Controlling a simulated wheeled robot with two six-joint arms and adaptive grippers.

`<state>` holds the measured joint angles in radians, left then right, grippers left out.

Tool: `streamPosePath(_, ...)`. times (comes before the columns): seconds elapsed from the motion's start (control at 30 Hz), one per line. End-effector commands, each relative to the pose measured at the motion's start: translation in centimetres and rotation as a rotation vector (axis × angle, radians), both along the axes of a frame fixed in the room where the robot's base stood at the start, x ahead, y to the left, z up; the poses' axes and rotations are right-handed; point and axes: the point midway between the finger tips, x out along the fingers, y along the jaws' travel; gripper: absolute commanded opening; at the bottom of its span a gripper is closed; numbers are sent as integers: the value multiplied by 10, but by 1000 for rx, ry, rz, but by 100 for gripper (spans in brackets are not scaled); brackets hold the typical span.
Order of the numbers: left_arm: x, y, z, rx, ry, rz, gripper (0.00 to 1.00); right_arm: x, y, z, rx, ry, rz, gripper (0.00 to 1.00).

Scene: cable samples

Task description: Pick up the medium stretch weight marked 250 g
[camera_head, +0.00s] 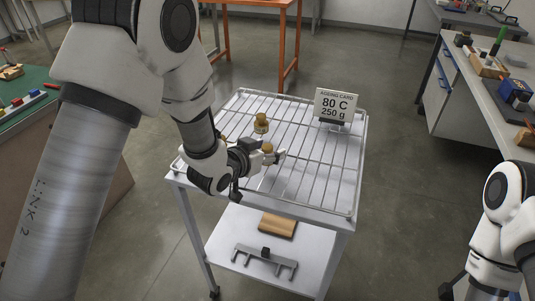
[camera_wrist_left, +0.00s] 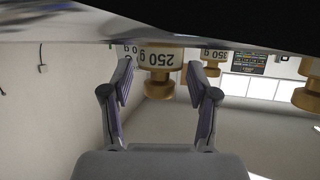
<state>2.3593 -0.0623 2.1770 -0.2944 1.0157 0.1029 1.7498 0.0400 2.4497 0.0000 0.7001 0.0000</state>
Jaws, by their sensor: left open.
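The weight marked 250 g (camera_wrist_left: 160,58) is brass with a pale label band and hangs upside down in the left wrist view. It sits between and just beyond the tips of my open left gripper (camera_wrist_left: 161,72), with a gap to each finger. In the head view my left gripper (camera_head: 272,158) is low over the wire rack, beside a brass weight top (camera_head: 267,148) that it partly hides. Another brass weight (camera_head: 261,123) stands farther back on the rack. A weight marked 350 g (camera_wrist_left: 214,56) shows right of the 250 g one.
The wire rack tops a white cart (camera_head: 348,215). An ageing card (camera_head: 335,105) reading 80 C, 250 g stands at its back right. The rack's right side is mostly clear. Another brass weight (camera_wrist_left: 308,95) is at the wrist view's right edge. A workbench (camera_head: 500,110) stands right.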

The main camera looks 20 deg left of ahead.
Motion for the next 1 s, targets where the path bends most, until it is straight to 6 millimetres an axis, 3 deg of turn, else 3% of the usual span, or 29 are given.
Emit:
streamPosePath(0.03, 0, 0, 0, 0, 0, 0, 59, 0, 0, 0, 0, 0, 0, 40)
streamPosePath(0.07, 0, 0, 0, 0, 0, 0, 52, 0, 0, 0, 0, 0, 0, 40)
streamPosePath(0.2, 0, 0, 0, 0, 0, 0, 3, 0, 0, 0, 0, 0, 0, 40)
streamPosePath(0.23, 0, 0, 0, 0, 0, 0, 0, 0, 0, 0, 0, 0, 0, 40)
streamPosePath(0.63, 0, 0, 5, 1, 0, 0, 0, 0, 0, 0, 0, 0, 0, 40)
streamPosePath(0.9, 0, 0, 38, 1, -3, -1, 0, 0, 0, 2, 0, 0, 0, 40)
streamPosePath(1.0, -21, 2, 36, 0, 2, -1, 0, 0, 0, -2, 0, 0, 0, 40)
